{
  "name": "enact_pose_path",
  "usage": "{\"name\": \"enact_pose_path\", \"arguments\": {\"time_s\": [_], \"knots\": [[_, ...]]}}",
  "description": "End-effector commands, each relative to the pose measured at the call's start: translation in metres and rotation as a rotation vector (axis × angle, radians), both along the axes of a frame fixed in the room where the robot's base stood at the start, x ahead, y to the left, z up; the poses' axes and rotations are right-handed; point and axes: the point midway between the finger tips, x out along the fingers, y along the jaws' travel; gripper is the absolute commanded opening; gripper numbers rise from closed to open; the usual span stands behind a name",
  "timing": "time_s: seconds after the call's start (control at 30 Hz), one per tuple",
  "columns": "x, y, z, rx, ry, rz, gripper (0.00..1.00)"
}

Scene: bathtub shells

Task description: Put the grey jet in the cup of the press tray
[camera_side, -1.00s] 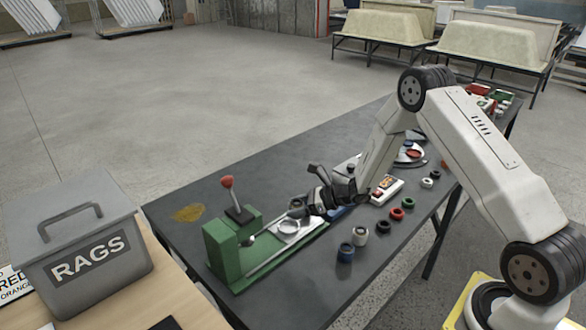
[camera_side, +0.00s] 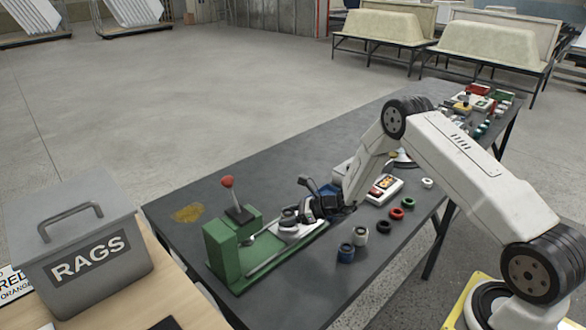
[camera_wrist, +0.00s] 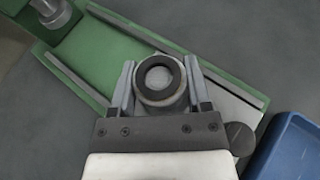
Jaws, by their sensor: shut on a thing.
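The grey jet (camera_wrist: 158,98), a short ring-shaped piece with a dark top rim, is between the fingers of my gripper (camera_wrist: 160,76) in the wrist view. My gripper is shut on it. In the side view the jet (camera_side: 289,217) is upright over the pale press tray (camera_side: 292,234), which lies between the rails of the green press (camera_side: 222,250). The cup is hidden under the jet and gripper. I cannot tell whether the jet touches the cup or hangs just above it.
The press's red-knobbed lever (camera_side: 227,182) rises left of the tray. A blue bin (camera_wrist: 290,148) is close to the gripper. The far left tabletop is mostly clear.

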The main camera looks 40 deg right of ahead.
Motion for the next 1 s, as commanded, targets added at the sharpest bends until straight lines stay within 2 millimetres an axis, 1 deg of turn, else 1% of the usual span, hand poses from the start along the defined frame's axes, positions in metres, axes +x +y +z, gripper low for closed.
{"name": "enact_pose_path", "arguments": {"time_s": [0.1, 0.2, 0.67, 0.7, 0.77, 0.8, 1.0], "knots": [[0.000, 0.000, -0.011, 0.001, 0.000, 0.000, 0.04], [0.000, 0.000, -0.016, 0.001, -0.002, 0.000, 0.04], [0.000, 0.000, -0.020, 0.000, -0.001, 0.000, 0.04], [0.000, 0.000, -0.020, 0.000, -0.001, 0.000, 0.72], [0.000, 0.000, -0.019, 0.000, -0.001, 0.000, 0.91], [0.000, 0.000, -0.019, 0.000, -0.001, 0.000, 0.97], [0.000, 0.000, -0.019, 0.000, -0.001, 0.000, 0.97]]}}
